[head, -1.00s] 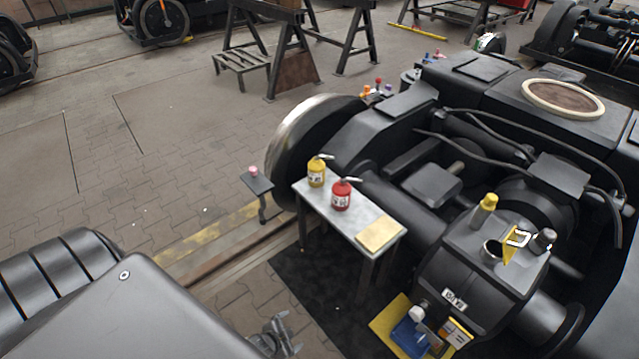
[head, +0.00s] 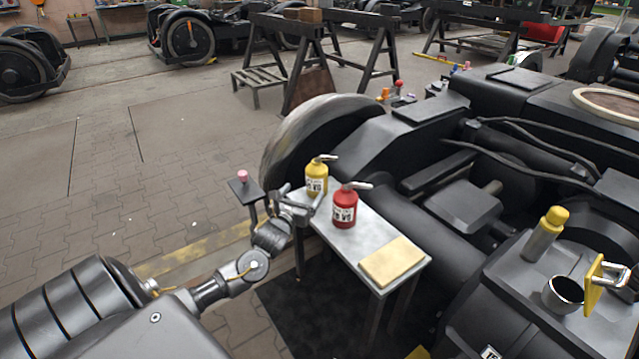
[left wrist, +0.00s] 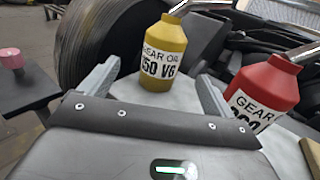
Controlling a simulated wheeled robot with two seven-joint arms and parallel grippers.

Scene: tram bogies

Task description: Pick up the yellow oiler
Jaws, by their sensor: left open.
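The yellow oiler (head: 316,180) stands upright on a small grey table (head: 352,236), near its far left end. It has a silver spout pointing right and a white label; in the left wrist view the yellow oiler (left wrist: 163,55) reads "GEAR OIL". My left gripper (head: 298,202) is open at the table's left edge, close in front of the oiler. In the left wrist view its fingers (left wrist: 152,88) are spread, with the oiler ahead between them. I cannot tell that either finger touches it. My right gripper is not in view.
A red oiler (head: 345,208) stands just right of the yellow one and also shows in the left wrist view (left wrist: 262,95). A tan pad (head: 395,262) lies on the table's near end. A small stand with a pink object (head: 243,176) is left. The black bogie flanks the table.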

